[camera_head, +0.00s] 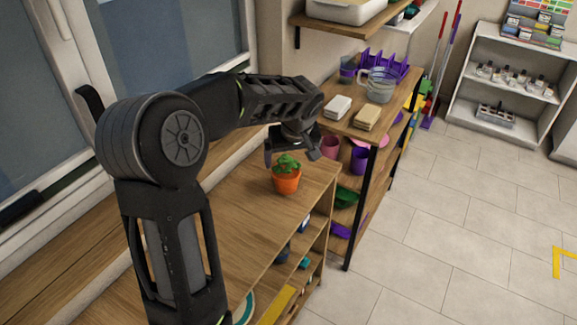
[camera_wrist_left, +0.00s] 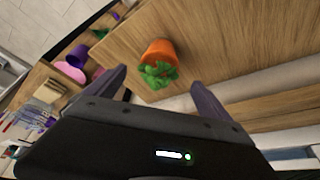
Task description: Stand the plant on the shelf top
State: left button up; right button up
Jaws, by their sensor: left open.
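The plant, green leaves in an orange pot (camera_head: 286,181), stands upright on the wooden shelf top (camera_head: 253,216), near its far end. My left gripper (camera_head: 291,157) is just above and behind the plant in the head view, open and empty. In the left wrist view the plant (camera_wrist_left: 159,62) shows beyond and between the two spread fingers (camera_wrist_left: 158,88), apart from them. Its pot base rests on the wooden surface (camera_wrist_left: 215,40). My right gripper is in neither view.
A second, taller wooden unit stands beyond, with a glass jug (camera_head: 378,85), a white block (camera_head: 337,107) and a tan block (camera_head: 367,117) on top. Purple and pink pots (camera_head: 329,147) sit below. Windows line the left; tiled floor (camera_head: 455,215) is clear on the right.

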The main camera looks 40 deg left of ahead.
pick_arm(q)
jog(key=shift+r, duration=0.25)
dwell(0.5)
